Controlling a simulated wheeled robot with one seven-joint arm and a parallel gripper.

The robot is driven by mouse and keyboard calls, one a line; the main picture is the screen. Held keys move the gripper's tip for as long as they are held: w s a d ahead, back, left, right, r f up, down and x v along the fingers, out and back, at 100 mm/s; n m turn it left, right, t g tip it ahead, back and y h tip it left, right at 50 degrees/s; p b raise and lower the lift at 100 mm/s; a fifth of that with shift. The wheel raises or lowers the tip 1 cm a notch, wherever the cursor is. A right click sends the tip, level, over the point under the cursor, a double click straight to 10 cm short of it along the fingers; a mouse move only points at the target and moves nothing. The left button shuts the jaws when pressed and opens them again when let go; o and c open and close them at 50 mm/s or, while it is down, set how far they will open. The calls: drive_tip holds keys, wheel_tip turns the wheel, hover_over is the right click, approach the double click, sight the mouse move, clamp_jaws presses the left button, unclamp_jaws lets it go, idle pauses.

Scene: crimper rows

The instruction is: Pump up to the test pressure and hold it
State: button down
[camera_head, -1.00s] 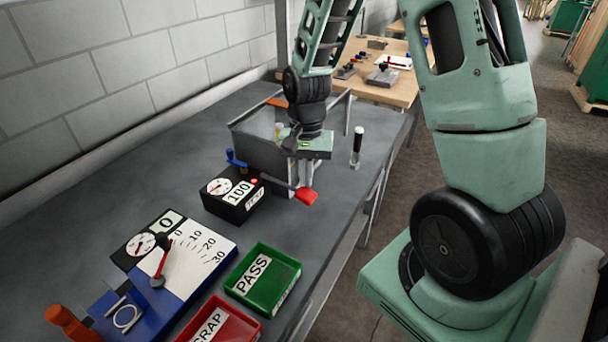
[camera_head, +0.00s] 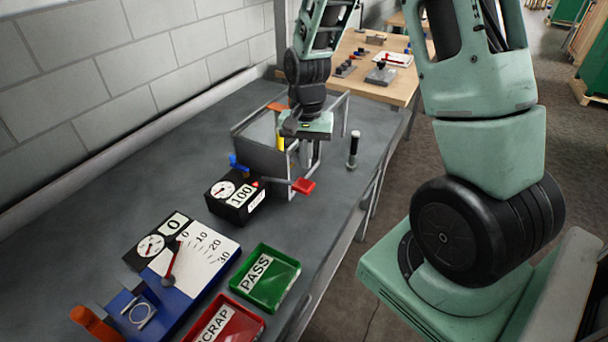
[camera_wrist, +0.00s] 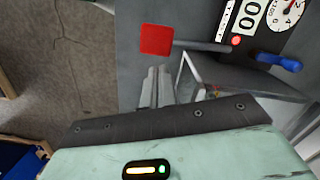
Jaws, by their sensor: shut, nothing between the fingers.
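The pump is a grey open-topped tank (camera_head: 258,158) on the bench, with a lever ending in a red pad (camera_head: 303,186) at its front right. The red pad also shows in the wrist view (camera_wrist: 156,40). A black gauge box (camera_head: 230,210) marked 100 stands left of the pad, with a white round dial (camera_head: 222,190), a red lamp (camera_wrist: 236,40) and a blue handle (camera_head: 238,163). The needle's exact reading is too small to tell. My gripper (camera_head: 303,158) is shut and empty, over the tank's right side, behind the red pad and apart from it.
In front stand a blue unit with a white scale (camera_head: 196,258) and red pointer, a green PASS tray (camera_head: 285,284) and a red SCRAP tray (camera_head: 245,328). A black-and-white cylinder (camera_head: 353,150) stands right of the tank. The bench's left part is clear.

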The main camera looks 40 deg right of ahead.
sight(304, 182)
drive_tip(key=shift+s+a+r+p, duration=0.1)
drive_tip(key=shift+a+r+p, duration=0.1)
drive_tip(key=shift+r+p, duration=0.3)
drive_tip(key=shift+s+a+r+p, duration=0.1)
drive_tip(key=shift+a+r+p, duration=0.1)
drive_tip(key=shift+r, duration=0.45)
idle(0.9)
drive_tip(key=p, duration=0.2)
drive_tip(key=a+r+p, duration=0.1)
drive_tip(key=p, duration=0.1)
drive_tip(key=shift+s+r, duration=0.15)
drive_tip(key=shift+r, duration=0.15)
drive_tip(key=p, duration=0.2)
drive_tip(key=r+p, duration=0.1)
drive_tip(key=p, duration=0.2)
drive_tip(key=shift+s+d+r, duration=0.15)
drive_tip(key=shift+s+r, duration=0.05)
drive_tip(key=shift+s, duration=0.05)
drive_tip(key=shift+f, duration=0.3)
drive_tip(key=f+b, duration=0.6)
drive_tip(key=shift+s+a+f, duration=0.2)
drive_tip(key=shift+s+f, duration=0.05)
drive_tip(key=shift+f, duration=0.1)
